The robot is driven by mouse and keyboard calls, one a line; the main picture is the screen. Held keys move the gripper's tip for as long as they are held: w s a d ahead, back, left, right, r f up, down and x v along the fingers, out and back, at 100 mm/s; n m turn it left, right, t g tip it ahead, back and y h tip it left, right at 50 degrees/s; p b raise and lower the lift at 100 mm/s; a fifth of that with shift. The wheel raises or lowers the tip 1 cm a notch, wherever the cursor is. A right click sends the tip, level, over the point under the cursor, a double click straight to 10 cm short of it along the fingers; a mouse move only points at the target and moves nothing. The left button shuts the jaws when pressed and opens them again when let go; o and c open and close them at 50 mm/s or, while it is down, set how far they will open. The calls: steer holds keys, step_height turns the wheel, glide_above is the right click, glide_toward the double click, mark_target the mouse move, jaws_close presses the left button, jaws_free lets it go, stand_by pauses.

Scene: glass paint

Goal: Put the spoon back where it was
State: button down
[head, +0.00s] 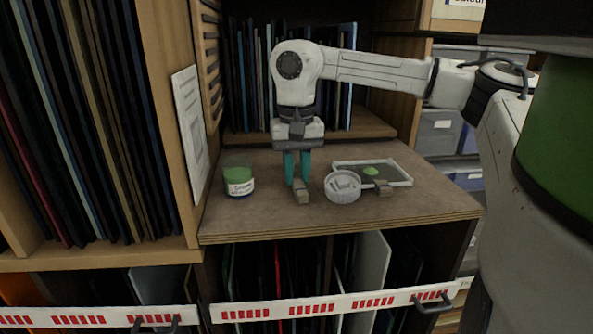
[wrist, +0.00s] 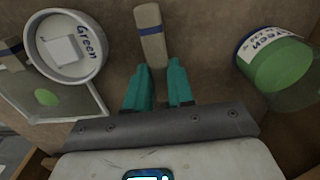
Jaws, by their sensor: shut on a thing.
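My gripper (head: 297,182) points down over the middle of the board, its teal fingers close together. In the wrist view, the fingertips (wrist: 158,72) flank the near end of a short beige piece with a dark blue band (wrist: 150,45). The gripper is shut on this beige piece, which also shows in the head view (head: 301,196), pointing towards the front edge. No spoon bowl is plain in either view, so I cannot tell whether this piece is the spoon. Whether it touches the board is unclear.
A green-filled jar (head: 239,188) stands left of the gripper. A round white dish labelled Green (wrist: 80,72) is on the other side. Beside it lies a glass plate (head: 402,167) with a green blob; a similar beige piece (head: 384,189) rests at its edge. The board's front (head: 260,220) is bare.

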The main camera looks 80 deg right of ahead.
steer(key=shift+f, duration=0.1)
steer(key=c, duration=0.9)
jaws_free()
step_height(320, 180, up, 11)
steer(key=b, duration=0.1)
steer(key=shift+b, duration=0.3)
steer(key=shift+f, duration=0.15)
